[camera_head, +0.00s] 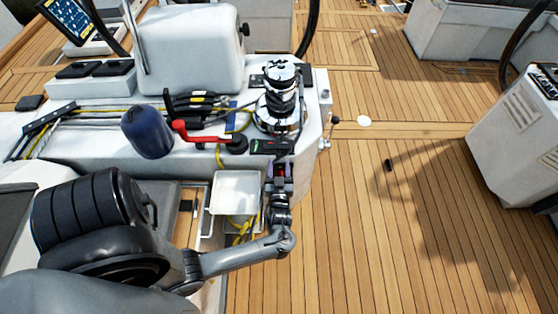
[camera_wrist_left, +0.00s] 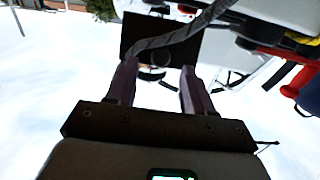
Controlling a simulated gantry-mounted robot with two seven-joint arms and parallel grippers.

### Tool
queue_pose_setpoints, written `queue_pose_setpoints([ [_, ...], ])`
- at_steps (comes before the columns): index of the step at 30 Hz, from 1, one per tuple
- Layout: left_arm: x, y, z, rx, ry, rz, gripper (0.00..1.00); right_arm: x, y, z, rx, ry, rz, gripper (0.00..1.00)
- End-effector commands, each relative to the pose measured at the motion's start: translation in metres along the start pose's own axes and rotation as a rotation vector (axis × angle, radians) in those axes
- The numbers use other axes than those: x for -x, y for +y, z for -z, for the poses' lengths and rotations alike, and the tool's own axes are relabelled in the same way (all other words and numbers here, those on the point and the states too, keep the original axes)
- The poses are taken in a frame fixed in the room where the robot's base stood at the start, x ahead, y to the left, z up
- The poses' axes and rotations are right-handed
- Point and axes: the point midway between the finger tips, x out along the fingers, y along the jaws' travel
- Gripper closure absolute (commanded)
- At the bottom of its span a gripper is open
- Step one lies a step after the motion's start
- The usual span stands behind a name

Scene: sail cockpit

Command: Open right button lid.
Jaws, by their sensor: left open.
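A small black button panel (camera_head: 268,147) with red and green marks sits at the front edge of the white console, below the chrome winch. I cannot make out the separate lids or whether the right one is open. My left gripper (camera_head: 279,170) is just in front of and below this panel, pointing toward it. In the left wrist view its two fingers (camera_wrist_left: 157,78) are apart with nothing seen between them. A dark rectangular surface (camera_wrist_left: 185,45) lies beyond the fingertips, crossed by a grey curved strip. My right gripper is out of view.
The chrome winch (camera_head: 279,105) stands behind the panel. A red-handled lever (camera_head: 200,134) and a blue bag (camera_head: 147,132) are to its left. A white open bin (camera_head: 236,190) with yellow rope is beside my left forearm. The wooden deck (camera_head: 370,240) at right is mostly clear.

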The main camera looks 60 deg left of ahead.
Motion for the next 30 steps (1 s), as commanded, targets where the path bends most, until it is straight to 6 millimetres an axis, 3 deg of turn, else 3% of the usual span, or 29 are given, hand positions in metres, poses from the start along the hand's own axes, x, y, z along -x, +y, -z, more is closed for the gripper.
queue_pose_setpoints([
  [7, -0.024, 0.0, 0.0, -0.001, 0.001, -0.001, 0.48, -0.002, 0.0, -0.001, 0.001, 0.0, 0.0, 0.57],
  [19, -0.028, 0.0, 0.0, -0.001, -0.001, -0.001, 0.5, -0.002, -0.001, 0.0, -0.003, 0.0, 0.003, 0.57],
  [28, -0.028, 0.0, 0.0, -0.001, -0.001, -0.001, 0.96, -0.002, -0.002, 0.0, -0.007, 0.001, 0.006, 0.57],
  [30, -0.028, 0.0, 0.0, -0.001, -0.001, -0.001, 1.0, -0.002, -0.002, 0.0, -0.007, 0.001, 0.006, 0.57],
])
